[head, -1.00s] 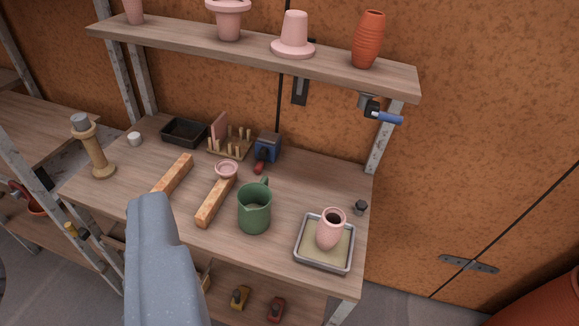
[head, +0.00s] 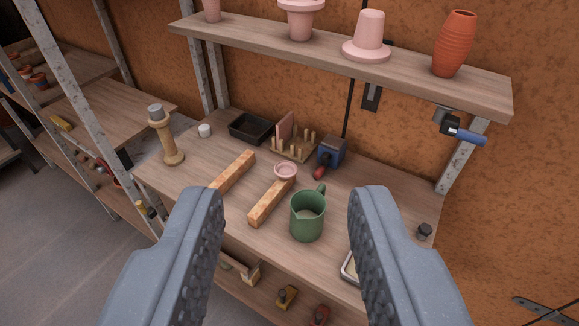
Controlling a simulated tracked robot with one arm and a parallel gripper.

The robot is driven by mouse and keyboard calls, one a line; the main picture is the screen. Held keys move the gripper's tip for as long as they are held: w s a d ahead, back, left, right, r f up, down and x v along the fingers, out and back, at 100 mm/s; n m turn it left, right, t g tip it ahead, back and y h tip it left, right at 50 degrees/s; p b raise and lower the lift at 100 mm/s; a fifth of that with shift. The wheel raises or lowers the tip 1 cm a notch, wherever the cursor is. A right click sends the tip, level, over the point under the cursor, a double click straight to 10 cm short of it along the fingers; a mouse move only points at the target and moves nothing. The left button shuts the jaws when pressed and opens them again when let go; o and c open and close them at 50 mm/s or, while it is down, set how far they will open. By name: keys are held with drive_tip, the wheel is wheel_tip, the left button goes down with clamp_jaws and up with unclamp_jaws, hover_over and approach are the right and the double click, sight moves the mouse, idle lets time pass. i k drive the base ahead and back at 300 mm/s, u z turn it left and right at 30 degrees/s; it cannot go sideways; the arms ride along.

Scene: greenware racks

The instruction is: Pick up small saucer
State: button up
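The small saucer (head: 286,170) is a pale pink round dish in the middle of the workbench. It rests at the far end of the right one of two wooden bars (head: 271,202). My gripper (head: 288,205) is open, with its two grey fingers wide apart in the foreground. It is empty and well short of the bench things. The saucer shows between the fingers, farther off.
A green jug (head: 307,215) stands just in front of the saucer. A peg rack (head: 295,150), a blue box-like tool (head: 331,152) and a black tray (head: 250,127) are behind. A shelf (head: 340,52) with pink pots overhangs the back. My right finger mostly hides a grey tray (head: 349,268).

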sight(285, 169)
drive_tip(key=i, duration=0.95)
drive_tip(key=u, duration=0.05)
